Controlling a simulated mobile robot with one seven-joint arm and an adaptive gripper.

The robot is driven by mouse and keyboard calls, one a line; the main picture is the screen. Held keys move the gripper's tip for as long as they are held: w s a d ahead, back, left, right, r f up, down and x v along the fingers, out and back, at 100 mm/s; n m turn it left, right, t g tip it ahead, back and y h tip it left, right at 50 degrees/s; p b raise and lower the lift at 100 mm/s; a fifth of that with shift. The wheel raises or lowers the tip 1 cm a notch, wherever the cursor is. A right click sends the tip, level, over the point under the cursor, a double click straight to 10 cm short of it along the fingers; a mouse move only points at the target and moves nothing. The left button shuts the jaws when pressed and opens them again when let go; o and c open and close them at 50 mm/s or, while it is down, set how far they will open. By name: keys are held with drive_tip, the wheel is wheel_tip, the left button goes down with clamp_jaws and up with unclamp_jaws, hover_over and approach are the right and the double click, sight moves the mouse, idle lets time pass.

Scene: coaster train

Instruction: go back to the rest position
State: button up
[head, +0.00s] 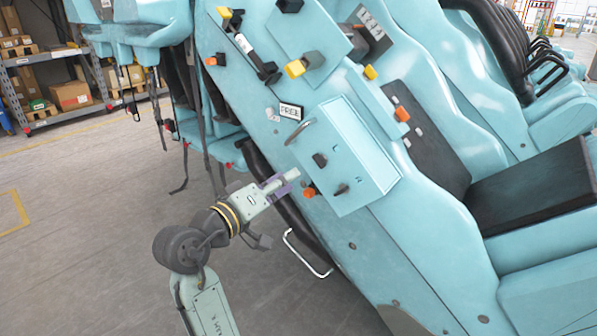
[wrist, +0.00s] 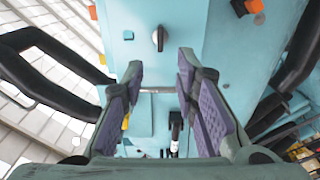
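My gripper (head: 287,180) is at the end of my arm, in front of the lower left part of the light blue coaster car (head: 420,240) in the head view. In the wrist view my gripper (wrist: 160,85) has its two purple-padded fingers apart, with nothing held between them. Beyond the fingertips is a light blue panel with a dark knob (wrist: 158,38). In the head view the fingertips are close to an orange button (head: 310,192); I cannot tell whether they touch the car.
A light blue box with a grey handle (head: 300,132) juts from the car, right of my gripper. Dark straps (head: 180,150) hang at the left. A metal loop (head: 305,255) sticks out below my gripper. Shelves with cardboard boxes (head: 70,95) stand at the back left. Open floor (head: 80,230) lies at the left.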

drive_tip(key=shift+v, duration=0.85)
